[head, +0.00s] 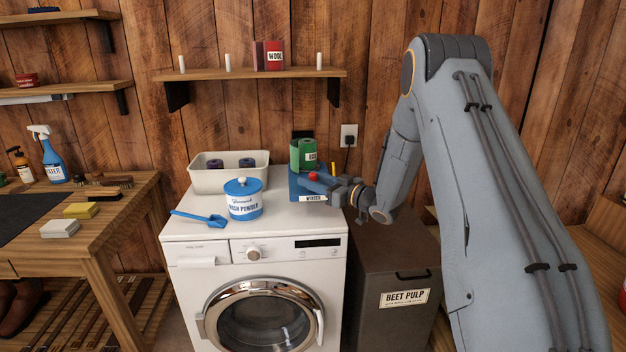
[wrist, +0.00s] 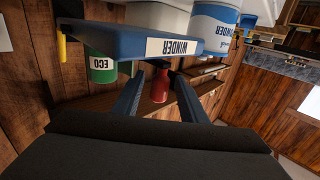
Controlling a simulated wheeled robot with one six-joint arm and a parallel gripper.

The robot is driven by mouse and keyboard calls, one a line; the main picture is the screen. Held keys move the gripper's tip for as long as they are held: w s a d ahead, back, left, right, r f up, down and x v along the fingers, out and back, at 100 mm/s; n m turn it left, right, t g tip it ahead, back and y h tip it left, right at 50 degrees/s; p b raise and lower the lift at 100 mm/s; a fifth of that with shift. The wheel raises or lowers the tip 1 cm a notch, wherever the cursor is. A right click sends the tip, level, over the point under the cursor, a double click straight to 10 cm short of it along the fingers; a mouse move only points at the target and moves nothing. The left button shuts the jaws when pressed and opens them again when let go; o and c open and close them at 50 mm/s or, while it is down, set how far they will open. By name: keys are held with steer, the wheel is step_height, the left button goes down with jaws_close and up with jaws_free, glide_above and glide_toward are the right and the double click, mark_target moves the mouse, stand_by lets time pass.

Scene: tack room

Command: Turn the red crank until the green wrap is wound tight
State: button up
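The blue winder (head: 297,190) stands on the right of the washer top, its WINDER label facing front; it fills the top of the wrist view (wrist: 135,42), upside down. Green wrap (head: 308,153) stands upright at its back and also shows in the wrist view (wrist: 103,68). How tight the wrap is I cannot tell. The crank's red knob (head: 313,176) is at the winder's front. My gripper (head: 329,183) reaches in from the right. In the wrist view its fingers (wrist: 160,90) are apart, with the red knob (wrist: 160,88) between them and gaps at both sides.
A blue-lidded wash powder tub (head: 243,199), a blue scoop (head: 198,217) and a cream bin (head: 202,180) with dark rolls share the washer top (head: 290,223). A yellow post (head: 333,170) stands beside the winder. A shelf (head: 250,73) hangs above. A beet pulp bin (head: 385,267) stands right.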

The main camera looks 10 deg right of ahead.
steer(key=shift+c, duration=0.3)
jaws_close()
